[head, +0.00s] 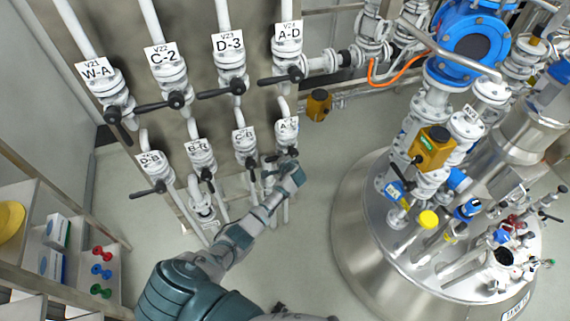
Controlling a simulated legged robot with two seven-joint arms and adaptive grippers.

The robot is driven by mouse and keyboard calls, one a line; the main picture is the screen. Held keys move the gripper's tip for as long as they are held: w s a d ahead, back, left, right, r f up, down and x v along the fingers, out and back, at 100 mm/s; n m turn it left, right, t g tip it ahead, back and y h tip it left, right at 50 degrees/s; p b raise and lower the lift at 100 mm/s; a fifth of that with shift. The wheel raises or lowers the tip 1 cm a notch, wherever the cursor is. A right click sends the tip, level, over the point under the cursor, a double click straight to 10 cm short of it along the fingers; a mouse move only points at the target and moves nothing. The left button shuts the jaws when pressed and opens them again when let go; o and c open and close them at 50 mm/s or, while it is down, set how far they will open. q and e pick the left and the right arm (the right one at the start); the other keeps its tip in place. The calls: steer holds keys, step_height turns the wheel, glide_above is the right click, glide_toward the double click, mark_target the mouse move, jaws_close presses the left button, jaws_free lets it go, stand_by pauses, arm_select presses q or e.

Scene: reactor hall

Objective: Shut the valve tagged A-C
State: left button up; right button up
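A white valve in the lower row, far right, has a tag (287,126) that starts with "A-"; its last character is too small to read surely. It is the only lower-row tag seen to start with A. Its black handle (281,155) shows just below the valve, partly hidden by my gripper. My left gripper (291,163) is at that handle, with the arm reaching up from the lower left. Whether the fingers touch or close on the handle cannot be told. My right gripper is not in view.
Neighbouring lower valves tagged C- (243,137), B-R (199,147) and D-B (151,160) stand left, close together. Above are valves W-A (97,73), C-2 (162,56), D-3 (228,43) and A-D (288,32). A steel tank (365,235) stands right; a shelf (32,262) lower left.

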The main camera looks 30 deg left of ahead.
arm_select(q)
steer(key=v, duration=0.8)
steer(key=shift+d+r, duration=0.15)
steer(key=shift+d, duration=0.15)
steer(key=shift+s, duration=0.1)
